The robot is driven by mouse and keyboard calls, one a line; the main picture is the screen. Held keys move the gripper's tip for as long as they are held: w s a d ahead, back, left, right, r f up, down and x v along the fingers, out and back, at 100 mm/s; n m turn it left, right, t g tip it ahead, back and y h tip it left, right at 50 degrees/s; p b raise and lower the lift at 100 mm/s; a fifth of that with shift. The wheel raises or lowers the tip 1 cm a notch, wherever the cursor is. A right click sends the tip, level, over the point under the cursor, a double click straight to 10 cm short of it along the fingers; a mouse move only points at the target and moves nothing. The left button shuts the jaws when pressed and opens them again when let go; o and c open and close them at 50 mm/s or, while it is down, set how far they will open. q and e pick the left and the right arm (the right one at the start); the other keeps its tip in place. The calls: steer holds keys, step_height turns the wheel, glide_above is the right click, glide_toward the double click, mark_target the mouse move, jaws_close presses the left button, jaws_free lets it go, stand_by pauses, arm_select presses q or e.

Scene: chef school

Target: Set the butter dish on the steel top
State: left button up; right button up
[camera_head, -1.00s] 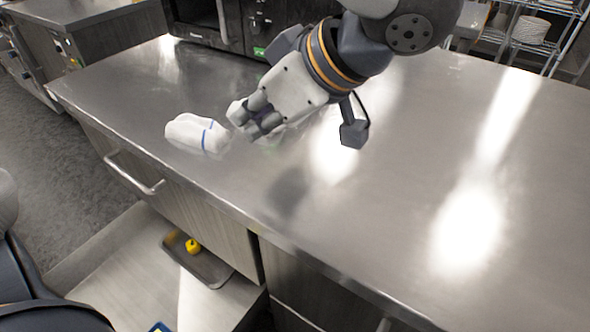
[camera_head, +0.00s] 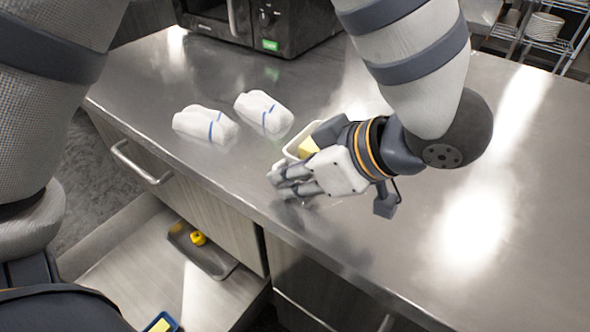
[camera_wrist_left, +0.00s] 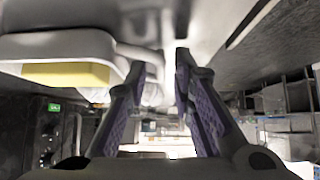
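My left gripper (camera_head: 281,182) is low over the counter, on the near side of the dish. My right gripper is not in view.
Two white folded cloths (camera_head: 204,124) (camera_head: 263,113) with blue stripes lie left of the dish. A dark oven (camera_head: 265,25) stands at the back. Below the front edge, an open drawer holds a tray (camera_head: 215,262) with a yellow item (camera_head: 198,239). The counter's right side is clear.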

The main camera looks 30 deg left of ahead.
arm_select(q)
steer(key=shift+d+r, duration=0.15)
steer(key=shift+r, duration=0.15)
steer(key=v, duration=1.1)
steer(key=shift+d+r, duration=0.15)
steer(key=shift+r, duration=0.05)
steer(key=shift+s, duration=0.1)
